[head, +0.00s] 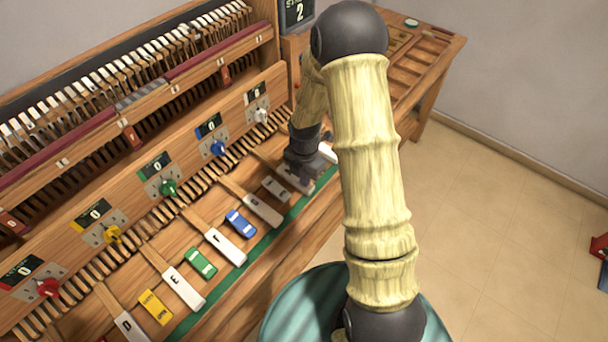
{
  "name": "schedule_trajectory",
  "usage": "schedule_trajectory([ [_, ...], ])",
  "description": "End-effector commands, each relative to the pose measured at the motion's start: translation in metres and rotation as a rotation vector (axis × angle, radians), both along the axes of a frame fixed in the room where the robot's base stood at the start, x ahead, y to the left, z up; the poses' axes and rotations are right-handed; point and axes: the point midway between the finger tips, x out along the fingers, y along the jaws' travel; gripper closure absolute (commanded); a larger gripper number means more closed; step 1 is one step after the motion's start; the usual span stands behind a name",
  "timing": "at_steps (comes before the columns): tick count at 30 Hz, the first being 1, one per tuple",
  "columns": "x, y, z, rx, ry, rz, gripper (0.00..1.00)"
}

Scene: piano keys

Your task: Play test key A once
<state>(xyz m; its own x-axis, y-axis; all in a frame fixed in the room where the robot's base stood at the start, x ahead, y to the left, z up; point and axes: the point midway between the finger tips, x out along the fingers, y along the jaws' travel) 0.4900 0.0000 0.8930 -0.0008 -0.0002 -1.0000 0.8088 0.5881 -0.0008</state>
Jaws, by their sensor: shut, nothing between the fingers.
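A row of white test keys runs along the front of the wooden piano action, with D (130,326), E (183,288), F (226,247) and G (263,210) showing. The key after G, which by its place in the row is key A (293,180), is partly hidden under my gripper; its letter cannot be read. Another white key (328,152) lies just beyond, partly behind my arm. My gripper (304,171) is shut and empty, pointing down over key A. I cannot tell whether it touches the key.
Yellow (155,306), green (201,262), blue (240,222) and grey (275,188) blocks lie between the keys. Counters with coloured knobs, such as the green knob (169,187), stand behind. A screen (298,13) reads 2. A wooden side table (445,50) stands at the back; open floor lies right.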

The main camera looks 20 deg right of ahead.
Motion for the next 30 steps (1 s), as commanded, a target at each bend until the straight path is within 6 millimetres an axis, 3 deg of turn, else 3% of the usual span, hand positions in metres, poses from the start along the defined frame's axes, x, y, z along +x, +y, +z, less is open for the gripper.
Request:
schedule_trajectory([
  [30, 0.000, 0.000, 0.022, 0.000, -0.001, 0.000, 1.00],
])
